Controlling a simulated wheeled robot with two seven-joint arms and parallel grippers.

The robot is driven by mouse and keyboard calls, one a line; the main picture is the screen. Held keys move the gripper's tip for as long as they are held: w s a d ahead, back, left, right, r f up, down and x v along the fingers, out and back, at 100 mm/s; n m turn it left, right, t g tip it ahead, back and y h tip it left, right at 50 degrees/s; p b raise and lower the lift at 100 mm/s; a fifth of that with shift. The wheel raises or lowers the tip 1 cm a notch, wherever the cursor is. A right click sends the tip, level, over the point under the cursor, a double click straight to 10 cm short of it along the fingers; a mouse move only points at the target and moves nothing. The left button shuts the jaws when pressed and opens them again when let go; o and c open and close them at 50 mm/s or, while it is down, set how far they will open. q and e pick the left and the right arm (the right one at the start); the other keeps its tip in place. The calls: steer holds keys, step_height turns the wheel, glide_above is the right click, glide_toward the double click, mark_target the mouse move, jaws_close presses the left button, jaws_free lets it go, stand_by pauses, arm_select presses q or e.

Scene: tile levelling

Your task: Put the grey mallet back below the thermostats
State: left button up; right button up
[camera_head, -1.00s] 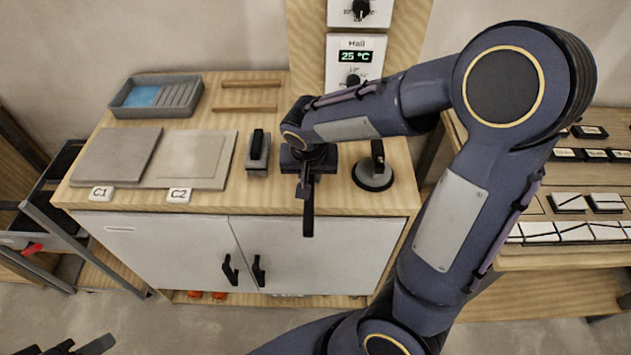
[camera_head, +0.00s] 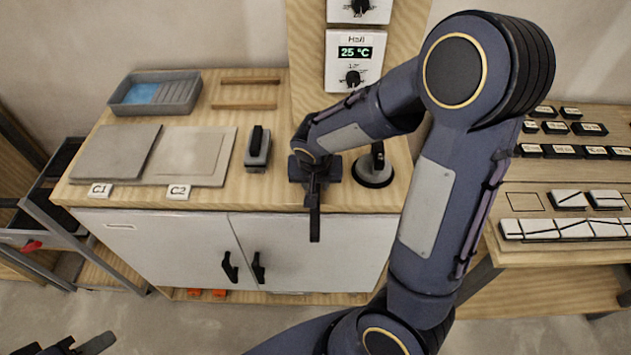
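My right gripper (camera_head: 313,187) is over the front part of the wooden bench, below the thermostats. Its fingers appear shut on a dark, narrow bar, which I take for the grey mallet (camera_head: 315,228). The bar points down in the picture, across the bench's front edge and in front of the white cabinet doors; the mallet's head cannot be made out. The Hall thermostat (camera_head: 342,70) reads 25 °C on the wooden panel, with a second thermostat (camera_head: 372,10) above, cut off by the frame. My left gripper (camera_head: 75,348) barely shows at the bottom left.
A suction cup (camera_head: 373,173) stands close right of my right gripper. A grey block with a black handle (camera_head: 257,150) stands to its left. Slabs C1 (camera_head: 115,152) and C2 (camera_head: 190,155), a grey tray (camera_head: 157,92) and wooden strips lie farther left. A tile table (camera_head: 590,253) is at right.

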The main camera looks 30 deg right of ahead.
steer(key=shift+o, duration=0.8)
steer(key=shift+r+p, duration=0.3)
steer(key=v, duration=1.1)
steer(key=s+a+r+n+t+y, duration=0.1)
steer(key=s+a+n+y, duration=0.1)
steer(key=s, duration=0.5)
steer(key=s+a+r+n+t+y, duration=0.1)
steer(key=s+a+n+y, duration=0.1)
steer(key=s, duration=0.6)
steer(key=shift+s+n+t+y, duration=0.15)
steer(key=shift+n+t+y, duration=0.2)
steer(key=shift+y, duration=0.35)
steer(key=shift+o, duration=0.2)
steer(key=shift+a, duration=0.1)
